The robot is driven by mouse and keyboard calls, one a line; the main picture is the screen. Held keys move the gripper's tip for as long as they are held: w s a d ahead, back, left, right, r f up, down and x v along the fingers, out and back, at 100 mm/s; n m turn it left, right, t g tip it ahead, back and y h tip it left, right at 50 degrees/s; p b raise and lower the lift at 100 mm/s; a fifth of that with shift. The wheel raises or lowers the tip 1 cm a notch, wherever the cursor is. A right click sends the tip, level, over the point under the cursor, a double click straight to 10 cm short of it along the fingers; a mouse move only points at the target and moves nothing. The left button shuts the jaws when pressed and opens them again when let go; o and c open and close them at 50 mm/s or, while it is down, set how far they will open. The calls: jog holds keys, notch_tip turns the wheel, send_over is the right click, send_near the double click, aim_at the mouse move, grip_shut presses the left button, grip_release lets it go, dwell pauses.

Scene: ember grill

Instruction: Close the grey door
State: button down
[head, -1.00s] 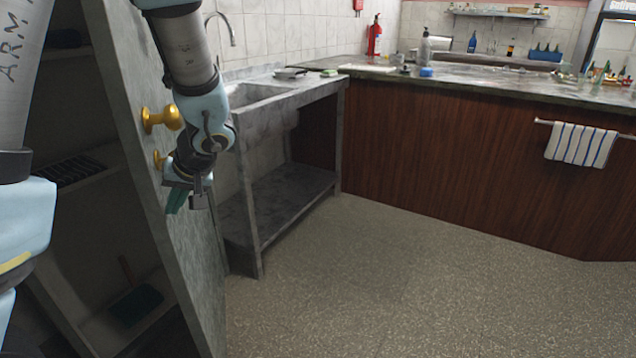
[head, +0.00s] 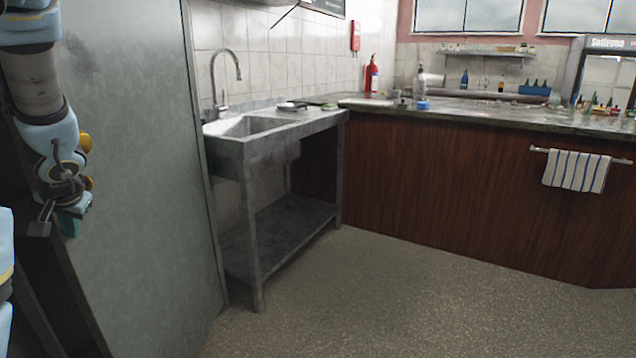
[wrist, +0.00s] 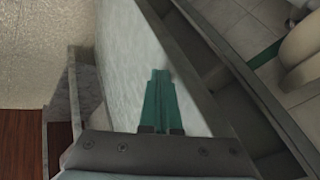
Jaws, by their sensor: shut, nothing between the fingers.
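The grey door (head: 145,150) is a tall mottled panel filling the left of the head view. Its free edge is at the left, with dark space beyond, so it stands ajar. Two gold knobs (head: 87,141) near that edge are partly hidden behind my arm. My gripper (head: 70,226) is low beside the door's left edge, its teal fingers pointing down. In the wrist view, the shut, empty fingers (wrist: 160,95) lie over a pale grey surface, apparently the door (wrist: 125,45). I cannot tell whether they touch it.
A grey sink stand (head: 245,155) is just right of the door. A wooden counter (head: 450,180) with a striped towel (head: 577,170) runs along the back and right. The speckled floor (head: 400,300) in front is clear.

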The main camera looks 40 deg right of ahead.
jog(key=w+a+m+h+p, duration=0.3)
jog(key=w+a+m+p, duration=0.1)
jog(key=w+a+p, duration=1.1)
jog(key=shift+w+a+m+p, duration=0.15)
jog(key=shift+w+m+p, duration=0.25)
jog(key=shift+p, duration=0.25)
